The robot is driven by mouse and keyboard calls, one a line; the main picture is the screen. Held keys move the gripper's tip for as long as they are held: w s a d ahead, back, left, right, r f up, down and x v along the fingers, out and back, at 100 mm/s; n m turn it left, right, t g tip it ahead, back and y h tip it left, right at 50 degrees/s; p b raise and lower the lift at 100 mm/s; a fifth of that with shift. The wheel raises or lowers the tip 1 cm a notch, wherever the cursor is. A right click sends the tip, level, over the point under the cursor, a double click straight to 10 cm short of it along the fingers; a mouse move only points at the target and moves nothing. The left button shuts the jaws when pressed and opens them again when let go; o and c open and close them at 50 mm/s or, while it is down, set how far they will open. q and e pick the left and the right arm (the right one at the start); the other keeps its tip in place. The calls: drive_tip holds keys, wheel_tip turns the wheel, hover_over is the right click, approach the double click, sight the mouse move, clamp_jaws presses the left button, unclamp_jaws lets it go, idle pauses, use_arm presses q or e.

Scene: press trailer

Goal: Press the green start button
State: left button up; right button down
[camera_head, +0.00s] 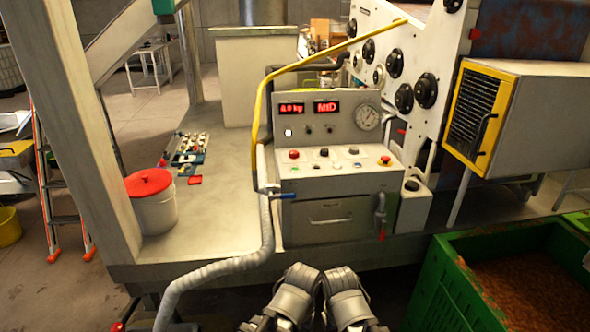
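The control panel (338,170) is a grey box with a sloped top that carries several small buttons and knobs. A red button (293,154) is at its left and a red button on a yellow base (386,160) at its right. Dark knobs (323,152) lie between them.
A red digital display (326,107) and a round gauge (367,118) stand above the panel. A grey hose (266,205) and a yellow pipe (310,62) run along its left. A blue-handled valve (284,196) juts out there. A green crate (450,285) is at lower right.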

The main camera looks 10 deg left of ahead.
use_arm(q)
clamp_jaws()
idle(0.3)
idle(1.1)
